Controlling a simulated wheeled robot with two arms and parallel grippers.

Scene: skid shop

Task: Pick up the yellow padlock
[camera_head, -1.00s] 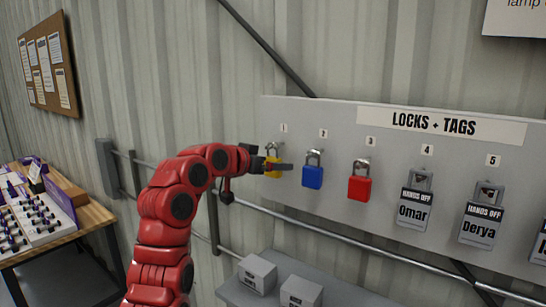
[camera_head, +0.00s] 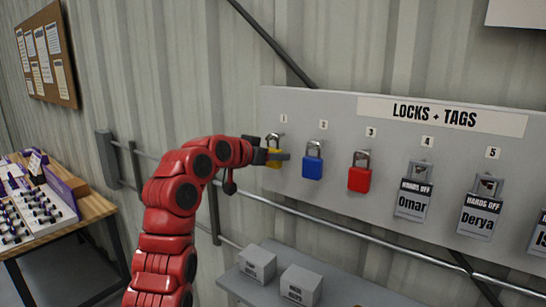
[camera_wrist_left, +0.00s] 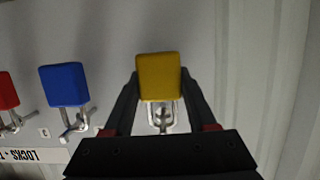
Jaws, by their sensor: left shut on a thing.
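The yellow padlock (camera_head: 273,158) hangs by its silver shackle at position 1 on the grey locks and tags board (camera_head: 400,245). My left gripper (camera_head: 276,155) is at the padlock and hides part of its body. In the left wrist view the yellow padlock (camera_wrist_left: 159,78) sits between the two dark fingers of my left gripper (camera_wrist_left: 158,90), which is shut on its body. The shackle appears to be still around the hook. My right gripper is not in view.
A blue padlock (camera_head: 313,160) hangs close to the right, then a red padlock (camera_head: 359,171) and several tagged grey locks. A shelf with grey boxes (camera_head: 257,263) is below. A wooden table (camera_head: 90,212) stands at left.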

